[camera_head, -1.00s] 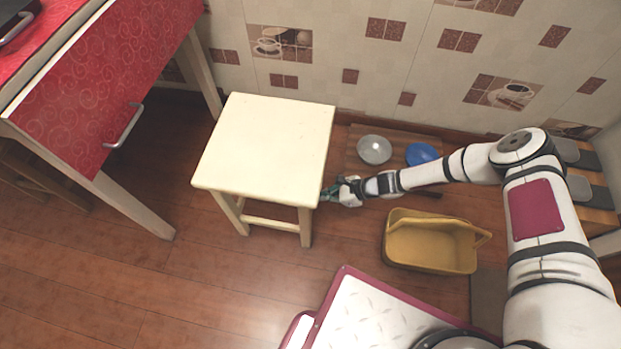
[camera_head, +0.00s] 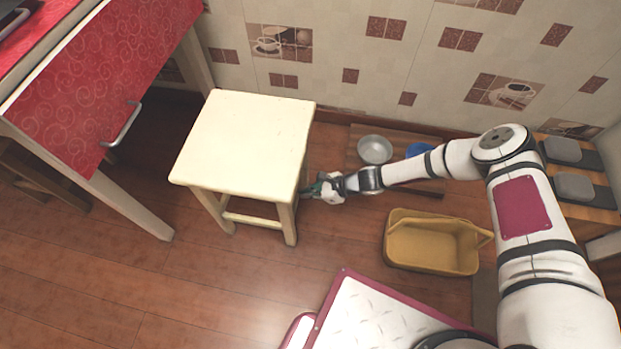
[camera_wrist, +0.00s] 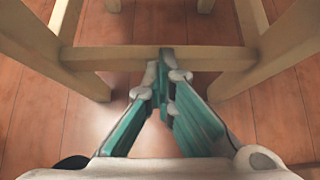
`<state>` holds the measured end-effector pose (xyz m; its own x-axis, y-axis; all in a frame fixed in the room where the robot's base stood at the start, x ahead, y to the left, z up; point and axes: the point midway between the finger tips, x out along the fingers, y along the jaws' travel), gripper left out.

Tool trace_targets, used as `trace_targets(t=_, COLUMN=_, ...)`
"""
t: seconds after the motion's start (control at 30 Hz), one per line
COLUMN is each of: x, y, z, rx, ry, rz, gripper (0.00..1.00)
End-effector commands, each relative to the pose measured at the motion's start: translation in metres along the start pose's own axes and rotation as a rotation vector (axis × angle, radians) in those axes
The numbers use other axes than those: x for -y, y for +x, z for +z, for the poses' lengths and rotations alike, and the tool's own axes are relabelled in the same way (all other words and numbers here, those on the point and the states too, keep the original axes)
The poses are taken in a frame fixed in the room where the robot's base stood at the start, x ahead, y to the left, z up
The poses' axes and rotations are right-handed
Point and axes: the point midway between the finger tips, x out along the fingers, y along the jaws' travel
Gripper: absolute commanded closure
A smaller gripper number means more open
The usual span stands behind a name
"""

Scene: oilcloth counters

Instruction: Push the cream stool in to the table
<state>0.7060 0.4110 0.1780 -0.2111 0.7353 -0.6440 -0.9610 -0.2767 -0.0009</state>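The cream stool (camera_head: 247,140) stands upright on the floor in the head view, to the right of the table with its red patterned cloth (camera_head: 75,100). A floor gap separates the stool from the table's near leg (camera_head: 130,205). My gripper (camera_head: 312,190) is at the stool's right side, low below the seat. In the wrist view, my gripper's (camera_wrist: 165,62) teal fingers come together at their tips against the stool's side rung (camera_wrist: 215,58). The fingers look shut, with nothing seen held between them. The exact contact at the rung is partly hidden.
A yellow basket (camera_head: 430,262) sits on the floor right of the stool. A grey bowl (camera_head: 374,149) and a blue bowl (camera_head: 418,150) lie near the tiled wall (camera_head: 345,45). A metal handle (camera_head: 124,125) sticks out from the table side. Floor left of the stool is clear.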

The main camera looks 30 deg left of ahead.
Motion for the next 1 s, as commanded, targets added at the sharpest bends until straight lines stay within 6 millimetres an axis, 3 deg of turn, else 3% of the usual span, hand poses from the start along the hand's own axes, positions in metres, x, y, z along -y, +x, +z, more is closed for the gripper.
trace_targets(t=1.0, x=-0.003, y=0.045, z=0.035, rx=0.000, ry=0.000, rz=0.005, gripper=1.00)
